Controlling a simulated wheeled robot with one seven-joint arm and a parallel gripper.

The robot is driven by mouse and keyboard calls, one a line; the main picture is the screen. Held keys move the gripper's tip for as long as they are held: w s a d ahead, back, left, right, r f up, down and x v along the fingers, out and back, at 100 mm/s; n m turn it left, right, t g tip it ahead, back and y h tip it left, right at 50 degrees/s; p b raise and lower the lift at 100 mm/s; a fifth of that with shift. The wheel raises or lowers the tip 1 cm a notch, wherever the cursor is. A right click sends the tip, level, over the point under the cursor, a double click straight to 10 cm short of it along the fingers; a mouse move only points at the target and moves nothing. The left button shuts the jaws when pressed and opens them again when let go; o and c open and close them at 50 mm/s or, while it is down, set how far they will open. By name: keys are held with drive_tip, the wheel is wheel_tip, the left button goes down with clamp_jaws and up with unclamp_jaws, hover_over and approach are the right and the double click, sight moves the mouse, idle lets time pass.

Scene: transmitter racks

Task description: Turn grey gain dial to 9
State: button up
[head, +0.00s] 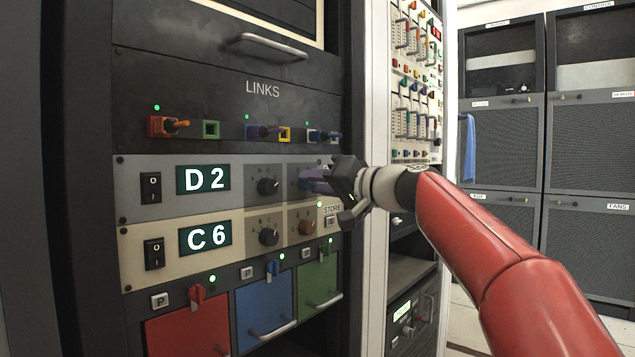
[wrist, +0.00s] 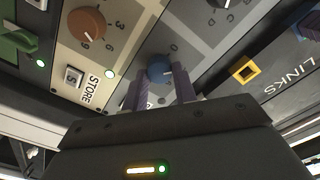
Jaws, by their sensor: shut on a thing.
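The grey panel (head: 222,205) has a lit display (head: 203,179) reading "D 2", a black dial (head: 268,186) and, to its right, a blue dial (wrist: 158,66). My gripper (head: 313,183) reaches the panel from the right, its purple fingers at the blue dial. In the wrist view, my gripper (wrist: 161,77) has one finger on each side of the blue dial and is shut on it. The dial's pointer and most of its scale are too small or hidden to read. In the head view my fingers mostly cover the dial.
Below is a cream panel (head: 132,243) reading "C 6", with a black dial (head: 269,236) and a brown dial (head: 306,227). A STORE button (head: 331,221) sits close under my gripper. Link plugs (head: 265,132) stick out above. Open floor lies to the right.

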drive_tip(key=m+p, duration=0.5)
drive_tip(key=m, duration=0.8)
drive_tip(key=shift+m, duration=0.4)
drive_tip(key=m+p, duration=0.2)
drive_tip(key=m, duration=0.1)
drive_tip(key=shift+f+m, duration=0.1)
drive_tip(key=shift+m, duration=0.2)
drive_tip(key=m+p, duration=0.2)
drive_tip(key=m, duration=0.1)
drive_tip(key=shift+m+p, duration=0.3)
drive_tip(key=m+p, duration=0.2)
drive_tip(key=m, duration=0.1)
drive_tip(key=shift+m+p, duration=0.3)
drive_tip(key=shift+p, duration=0.1)
drive_tip(key=shift+s+f+m+p, duration=0.1)
drive_tip(key=shift+f+m+p, duration=0.15)
drive_tip(key=shift+m+p, duration=1.1)
drive_tip(key=shift+m, duration=0.35)
